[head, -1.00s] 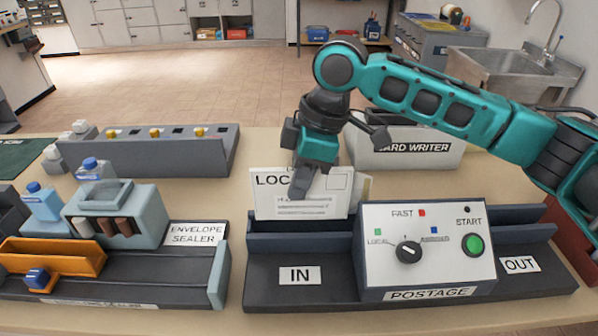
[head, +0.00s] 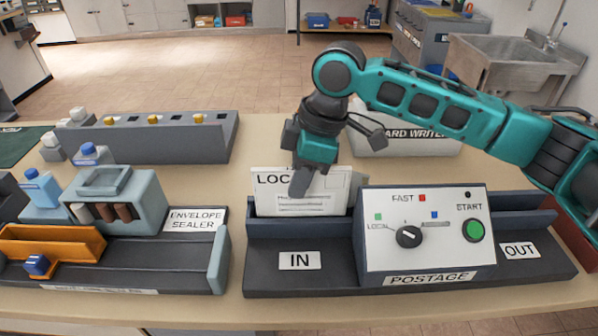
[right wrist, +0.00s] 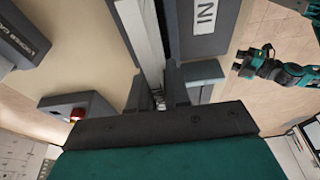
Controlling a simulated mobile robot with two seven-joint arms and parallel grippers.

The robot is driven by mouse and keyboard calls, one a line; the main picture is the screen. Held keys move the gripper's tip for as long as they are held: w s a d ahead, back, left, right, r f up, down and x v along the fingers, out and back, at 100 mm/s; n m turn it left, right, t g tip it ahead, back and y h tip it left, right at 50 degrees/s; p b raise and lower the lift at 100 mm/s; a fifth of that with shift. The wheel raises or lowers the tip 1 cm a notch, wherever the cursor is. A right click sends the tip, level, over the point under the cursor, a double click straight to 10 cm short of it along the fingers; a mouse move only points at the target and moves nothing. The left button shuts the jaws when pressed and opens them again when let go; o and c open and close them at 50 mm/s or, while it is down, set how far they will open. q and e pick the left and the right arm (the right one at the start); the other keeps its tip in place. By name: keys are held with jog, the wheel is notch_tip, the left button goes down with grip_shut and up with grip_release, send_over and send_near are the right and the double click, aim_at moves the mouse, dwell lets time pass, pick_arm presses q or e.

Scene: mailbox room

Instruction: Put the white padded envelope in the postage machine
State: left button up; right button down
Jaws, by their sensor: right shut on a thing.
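The white padded envelope (head: 272,205) is upright in the head view, with "LOC" printed at its upper left. My right gripper (head: 300,184) is shut on it from above. The envelope stands over the IN side of the postage machine (head: 300,280), its lower edge at or just behind the front rail. I cannot tell how deep it sits. In the right wrist view the white envelope (right wrist: 140,38) shows edge-on at the fingers of my right gripper (right wrist: 160,98). My left gripper (right wrist: 240,62) is small in that view, off to the right; its fingers are unclear.
The machine's control panel (head: 425,262) stands right of the envelope, with a dial (head: 408,237) and a green START button (head: 474,230). The envelope sealer (head: 120,205) is to the left. The card writer (head: 400,140) is behind my right arm.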

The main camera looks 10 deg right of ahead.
jog(key=shift+f, duration=1.45)
jog(key=c, duration=1)
grip_release()
jog(key=shift+r, duration=0.1)
notch_tip(320, 180, up, 3)
jog(key=p, duration=0.3)
jog(key=shift+f, duration=0.2)
jog(key=shift+r, duration=2.1)
